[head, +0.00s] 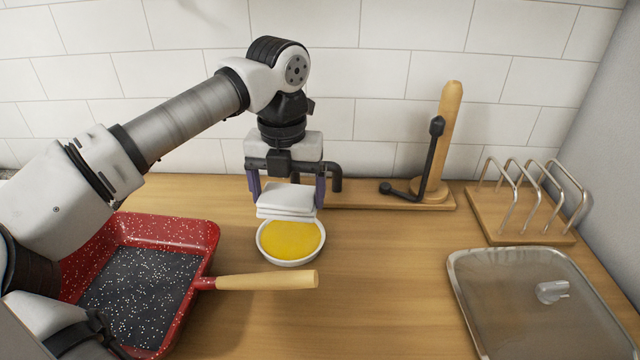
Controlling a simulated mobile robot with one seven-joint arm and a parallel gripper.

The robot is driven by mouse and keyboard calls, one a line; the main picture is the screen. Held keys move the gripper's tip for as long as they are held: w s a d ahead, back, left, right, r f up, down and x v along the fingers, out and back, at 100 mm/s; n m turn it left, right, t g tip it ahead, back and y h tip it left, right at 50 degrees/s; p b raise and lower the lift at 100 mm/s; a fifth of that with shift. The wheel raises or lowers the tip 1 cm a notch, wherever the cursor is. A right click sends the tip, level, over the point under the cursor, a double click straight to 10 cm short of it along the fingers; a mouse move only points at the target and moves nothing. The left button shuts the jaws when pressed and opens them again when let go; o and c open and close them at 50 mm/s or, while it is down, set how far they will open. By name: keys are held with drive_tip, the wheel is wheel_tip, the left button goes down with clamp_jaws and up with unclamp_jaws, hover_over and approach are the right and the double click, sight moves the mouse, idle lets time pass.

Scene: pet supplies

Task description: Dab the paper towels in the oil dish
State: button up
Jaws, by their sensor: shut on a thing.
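My gripper (287,192) points down and is shut on a folded stack of white paper towels (287,199), one finger on each side. The towels are at the back rim of the oil dish (292,262), a small round white dish with yellow oil (291,239) in it. The towels overlap the dish's back edge in the head view. I cannot tell whether they touch the oil or hover over it.
A red speckled square pan (207,255) is at left, its wooden handle (268,280) reaching in front of the dish. Behind stands a wooden towel holder (446,150) with a black arm. A wire rack (530,205) and glass lid (530,315) are at right. The centre-right counter (390,270) is clear.

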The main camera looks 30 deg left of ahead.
sight(291, 237)
drive_tip(key=shift+f+b, duration=1.85)
drive_tip(key=shift+f, duration=1.15)
drive_tip(key=shift+s+f+b, duration=0.1)
drive_tip(key=shift+f+b, duration=0.5)
drive_tip(key=shift+b, duration=0.05)
drive_tip(key=shift+r, duration=0.1)
drive_tip(key=shift+r+p, duration=2.15)
drive_tip(key=shift+r, duration=1.3)
